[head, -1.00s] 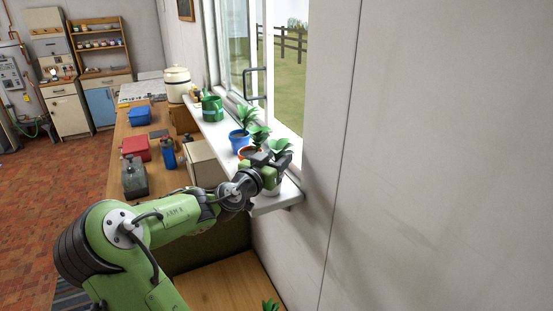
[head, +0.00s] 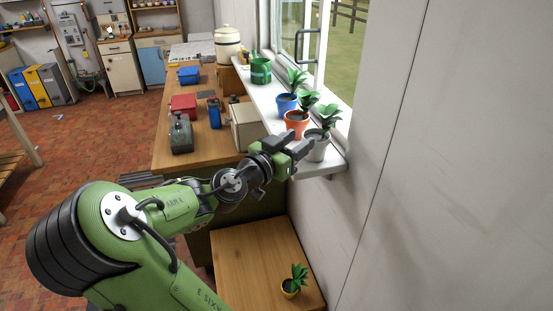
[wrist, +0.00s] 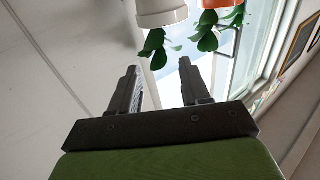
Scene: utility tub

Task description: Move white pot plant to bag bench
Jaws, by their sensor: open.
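The white pot plant (head: 317,146) stands upright at the near end of the white windowsill, its green leaves rising above the pot. My gripper (head: 303,145) is open and empty, just left of the white pot in the head view. In the wrist view, the open fingers (wrist: 158,82) point toward the pot plant, and the white pot (wrist: 160,12) shows at the top edge, apart from the fingertips. A wooden bench (head: 250,252) stands below the sill; I cannot tell whether it is the bag bench.
An orange pot plant (head: 296,122) stands close behind the white one, with a blue pot plant (head: 286,104) beyond. The window frame and wall bound the right side.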

